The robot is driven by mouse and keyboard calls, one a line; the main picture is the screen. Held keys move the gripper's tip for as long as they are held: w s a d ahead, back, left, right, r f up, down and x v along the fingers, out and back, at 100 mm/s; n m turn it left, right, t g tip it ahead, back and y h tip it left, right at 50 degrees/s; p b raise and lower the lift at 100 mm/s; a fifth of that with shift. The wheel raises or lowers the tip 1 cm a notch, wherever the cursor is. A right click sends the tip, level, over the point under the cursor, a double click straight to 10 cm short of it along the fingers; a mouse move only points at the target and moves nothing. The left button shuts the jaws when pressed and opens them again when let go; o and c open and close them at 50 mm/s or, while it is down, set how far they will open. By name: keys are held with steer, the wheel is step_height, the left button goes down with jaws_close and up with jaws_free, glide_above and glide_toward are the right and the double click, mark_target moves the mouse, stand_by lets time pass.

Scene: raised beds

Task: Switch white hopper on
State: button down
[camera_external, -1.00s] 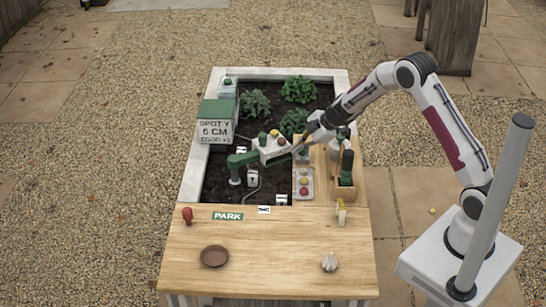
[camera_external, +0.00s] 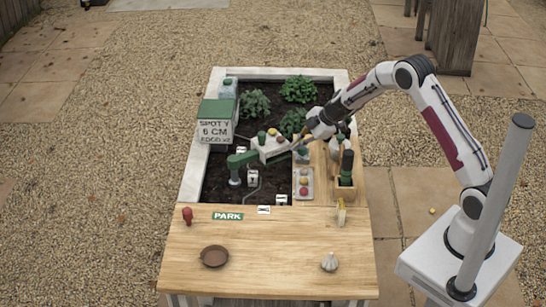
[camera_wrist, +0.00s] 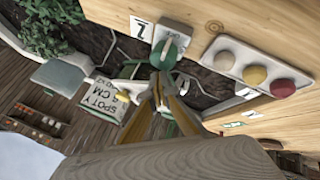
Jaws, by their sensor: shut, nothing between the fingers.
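A white box-shaped unit (camera_external: 268,152) with several coloured caps on top sits on a green arm (camera_external: 238,160) over the soil. I cannot tell whether it is the white hopper. A green round knob on a white plate (camera_wrist: 170,46) is near the top of the wrist view; a green piece (camera_external: 302,155) beside the unit looks like the same knob. My gripper (camera_wrist: 157,92) is shut and empty, its tips just below the knob in the wrist picture. Whether they touch it is unclear. In the external view my gripper (camera_external: 304,143) is small and partly hidden among the parts.
A panel with white, yellow and red buttons (camera_external: 303,183) is close by. A wooden holder (camera_external: 346,187) with dark-handled tools stands right of it. A green-lidded box with a sign (camera_external: 215,131) stands left. A brown dish (camera_external: 214,257) and garlic bulb (camera_external: 329,262) lie on the front table.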

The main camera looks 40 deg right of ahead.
steer(key=shift+w+d+n, duration=0.35)
steer(key=shift+w+n, duration=0.05)
steer(key=shift+w, duration=0.25)
steer(key=w+d, duration=0.2)
steer(key=w, duration=0.6)
steer(key=shift+w, duration=0.35)
steer(key=shift+w, duration=0.1)
stand_by(0.4)
steer(key=s+d+r, duration=0.6)
steer(key=s+r, duration=0.1)
steer(key=r, duration=0.1)
steer(key=shift+s+d, duration=0.15)
steer(key=shift+s, duration=0.15)
stand_by(0.5)
